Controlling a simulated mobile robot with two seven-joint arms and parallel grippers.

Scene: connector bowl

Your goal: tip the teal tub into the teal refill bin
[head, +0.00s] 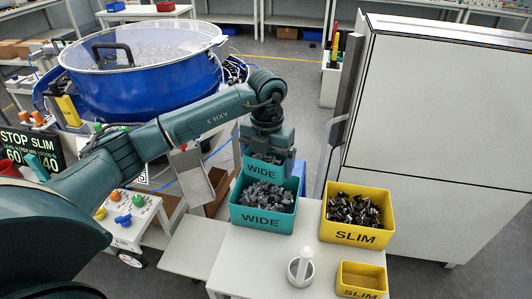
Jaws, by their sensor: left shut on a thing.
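My left gripper (268,148) is shut on the small teal tub (258,176), marked WIDE, with grey pieces inside. The tub looks about upright and shows directly above the back part of the teal refill bin (262,220), hiding some of its rear rim. The gap between tub and bin is hard to judge. The bin, also marked WIDE, stands on the white table and holds many grey connector pieces. My right gripper is not in view.
A yellow SLIM bin (357,237) of dark pieces stands right of the teal bin. A small yellow tub (361,291) and a white cup with a rod (300,272) are in front. A large blue bowl (140,85) is behind left; a pale cabinet (440,110) is right.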

